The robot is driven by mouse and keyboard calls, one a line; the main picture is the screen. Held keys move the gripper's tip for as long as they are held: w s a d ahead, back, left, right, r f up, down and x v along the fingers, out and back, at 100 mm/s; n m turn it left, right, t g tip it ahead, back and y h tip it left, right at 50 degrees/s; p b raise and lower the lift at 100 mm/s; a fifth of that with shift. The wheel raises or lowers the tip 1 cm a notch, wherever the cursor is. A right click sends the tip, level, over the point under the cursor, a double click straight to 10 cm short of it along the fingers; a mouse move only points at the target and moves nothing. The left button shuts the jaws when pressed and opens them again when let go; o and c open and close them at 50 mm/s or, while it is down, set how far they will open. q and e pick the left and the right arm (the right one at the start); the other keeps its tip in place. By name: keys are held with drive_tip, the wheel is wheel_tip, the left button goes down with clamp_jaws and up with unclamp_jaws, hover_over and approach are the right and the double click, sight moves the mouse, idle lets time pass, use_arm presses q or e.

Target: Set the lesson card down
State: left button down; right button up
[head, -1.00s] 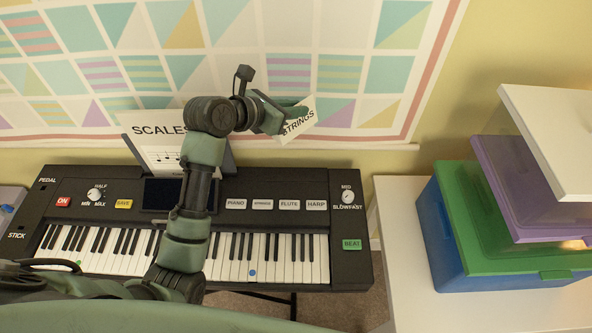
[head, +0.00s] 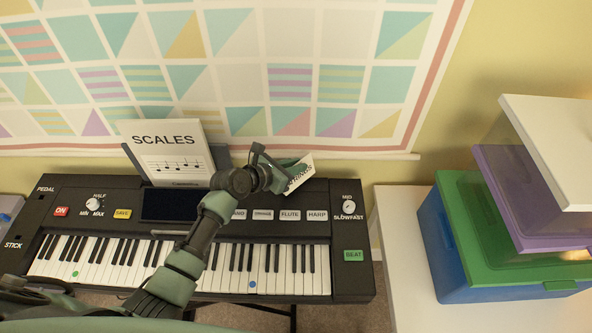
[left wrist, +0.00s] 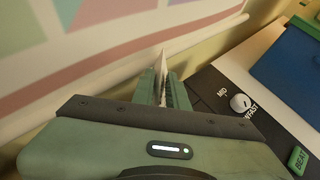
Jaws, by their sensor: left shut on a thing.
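The lesson card (head: 302,174) is small and white, with dark lettering that is hard to read now. My left gripper (head: 290,172) is shut on it and holds it near the back edge of the keyboard, right of the middle. In the left wrist view the card (left wrist: 162,72) shows edge-on between the two fingers of my left gripper (left wrist: 164,88). The black keyboard (head: 350,262) lies below, its MID knob and BEAT button to the right of the gripper. I cannot tell the gap between card and keyboard. My right gripper is not in view.
A white SCALES sheet (head: 165,150) stands on a rest behind the keyboard, left of my gripper. A patterned wall hanging (head: 290,75) is close behind. A white table (head: 398,240) at the right carries stacked blue, green, purple and white-lidded boxes (head: 450,250).

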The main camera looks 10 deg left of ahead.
use_arm(q)
drive_tip(key=shift+f, duration=1)
drive_tip(key=shift+f, duration=0.1)
drive_tip(key=c, duration=1.4)
unclamp_jaws()
drive_tip(key=v, duration=1.2)
